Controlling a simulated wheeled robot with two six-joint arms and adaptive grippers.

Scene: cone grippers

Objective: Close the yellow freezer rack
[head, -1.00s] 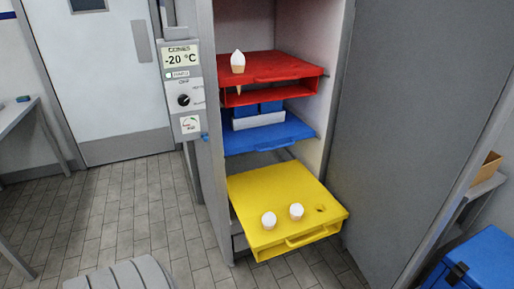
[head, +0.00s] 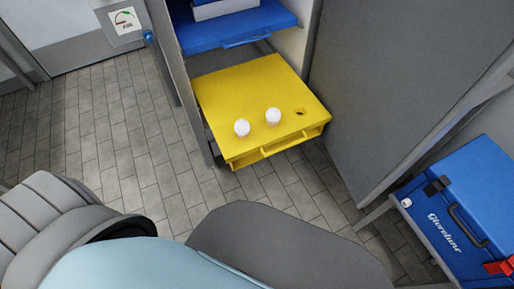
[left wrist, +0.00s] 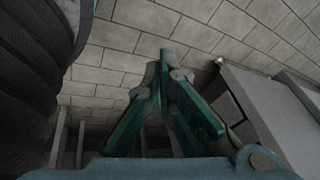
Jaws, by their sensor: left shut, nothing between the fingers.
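The yellow freezer rack (head: 245,92) sticks out of the front of the freezer in the head view, low down under the blue rack. Two white-topped cones (head: 242,128) (head: 273,116) sit in its top, next to one empty hole (head: 300,112). Its front edge has a handle (head: 285,143). My left gripper (left wrist: 166,64) shows in the left wrist view, with its green fingers shut and empty. It touches nothing that I can see, and the yellow rack is not visible there. My right gripper is in neither view.
The blue rack (head: 232,28) is above the yellow one. The open grey freezer door (head: 405,90) stands to the right. A blue cooler box (head: 465,205) sits on a stand at the right. The tiled floor (head: 120,165) in front and left is clear.

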